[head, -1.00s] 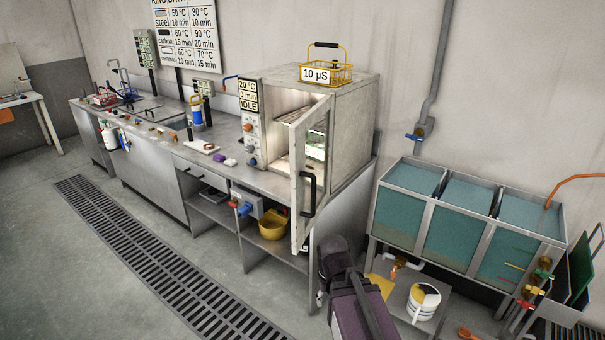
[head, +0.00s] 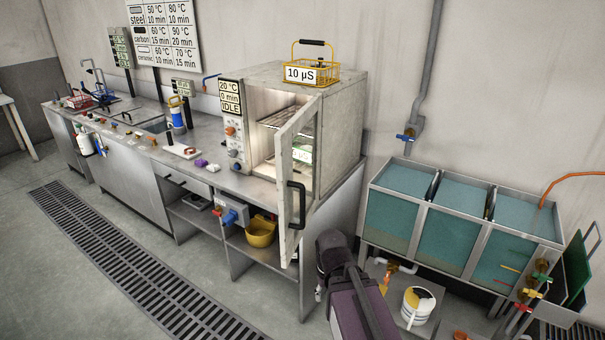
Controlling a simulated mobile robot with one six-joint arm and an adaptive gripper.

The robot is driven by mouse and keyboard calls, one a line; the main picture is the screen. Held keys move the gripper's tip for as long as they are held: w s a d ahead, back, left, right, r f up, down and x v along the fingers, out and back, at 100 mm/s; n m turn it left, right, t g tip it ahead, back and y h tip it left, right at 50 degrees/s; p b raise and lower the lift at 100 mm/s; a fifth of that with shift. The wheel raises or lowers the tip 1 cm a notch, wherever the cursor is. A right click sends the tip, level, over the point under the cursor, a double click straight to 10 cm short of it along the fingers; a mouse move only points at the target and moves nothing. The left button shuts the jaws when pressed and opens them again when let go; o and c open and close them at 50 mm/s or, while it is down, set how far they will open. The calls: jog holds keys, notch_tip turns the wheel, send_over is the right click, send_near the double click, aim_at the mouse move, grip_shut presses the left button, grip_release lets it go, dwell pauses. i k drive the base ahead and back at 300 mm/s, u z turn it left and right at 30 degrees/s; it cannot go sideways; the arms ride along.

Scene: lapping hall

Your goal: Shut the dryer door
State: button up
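The dryer (head: 338,130) is a grey metal box on the right end of the steel counter. Its door (head: 285,190) stands wide open, swung out toward me, with a pale frame and a glass pane. A black bar handle (head: 296,206) is on the door's face. Inside the lit chamber are wire racks. The control panel (head: 232,130) on the left reads 20 °C, 0 min, IDLE. My arm comes up from the bottom edge, right of the door and apart from it in the picture. My gripper's fingers are not clearly visible.
A yellow wire basket (head: 312,72) labelled 10 µS sits on top of the dryer. Three teal tanks (head: 450,225) stand to the right, with a white bucket (head: 417,307) below. Small items lie on the counter (head: 205,178) left of the dryer. The floor (head: 120,225) in front is open, with a drain grate.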

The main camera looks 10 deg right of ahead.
aim_at(290, 239)
jog(key=i, duration=0.35)
jog(key=u, duration=0.85)
jog(key=k, duration=0.7)
jog(key=z, duration=0.45)
